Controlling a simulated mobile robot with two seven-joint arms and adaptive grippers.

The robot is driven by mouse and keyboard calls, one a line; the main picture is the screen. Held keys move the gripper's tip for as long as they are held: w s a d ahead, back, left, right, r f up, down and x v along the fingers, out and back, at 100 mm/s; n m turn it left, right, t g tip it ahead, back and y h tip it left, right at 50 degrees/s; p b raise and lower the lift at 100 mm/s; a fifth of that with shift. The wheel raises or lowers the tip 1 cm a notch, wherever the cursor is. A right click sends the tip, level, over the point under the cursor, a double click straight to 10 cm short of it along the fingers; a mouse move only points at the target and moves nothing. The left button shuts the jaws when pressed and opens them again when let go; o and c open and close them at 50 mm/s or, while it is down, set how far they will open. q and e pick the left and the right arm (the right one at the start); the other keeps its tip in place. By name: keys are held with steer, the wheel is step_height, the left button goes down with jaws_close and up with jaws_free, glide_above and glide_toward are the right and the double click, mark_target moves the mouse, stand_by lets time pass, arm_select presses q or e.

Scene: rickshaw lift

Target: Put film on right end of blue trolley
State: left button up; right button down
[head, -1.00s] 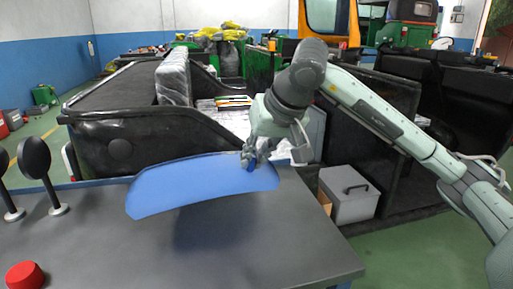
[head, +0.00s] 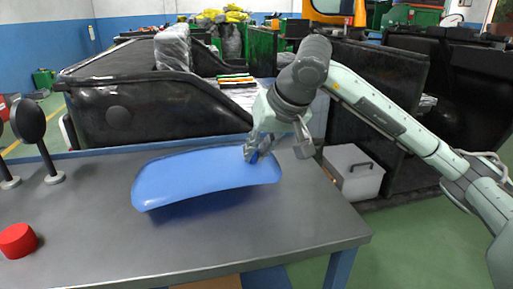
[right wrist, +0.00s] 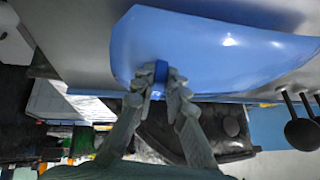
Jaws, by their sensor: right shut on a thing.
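The film (head: 205,176) is a blue, curved sheet with a small darker blue grip near its right end. It is over the right part of the blue trolley (head: 265,230), which has a grey top and blue frame. A shadow shows under it; I cannot tell whether its lower edge touches the top. My right gripper (head: 254,152) is shut on the grip at the film's back right edge. In the right wrist view, the fingers (right wrist: 168,82) close around the dark blue grip at the film's edge. My left gripper is not in view.
A red knob (head: 17,240) and black round-headed posts (head: 30,125) stand on the trolley's left. A grey box (head: 352,172) sits on the floor right of the trolley. Black vehicle bodies (head: 150,110) stand close behind. The trolley's front right top is clear.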

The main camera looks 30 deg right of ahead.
mark_target(256, 166)
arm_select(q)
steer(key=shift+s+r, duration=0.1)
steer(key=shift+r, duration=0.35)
arm_select(e)
steer(key=shift+f, duration=0.2)
arm_select(q)
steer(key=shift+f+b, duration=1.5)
steer(key=shift+b, duration=0.05)
arm_select(e)
steer(key=shift+f, duration=1.5)
steer(key=c, duration=1.5)
jaws_free()
steer(key=shift+o, duration=0.2)
steer(key=v, duration=1.2)
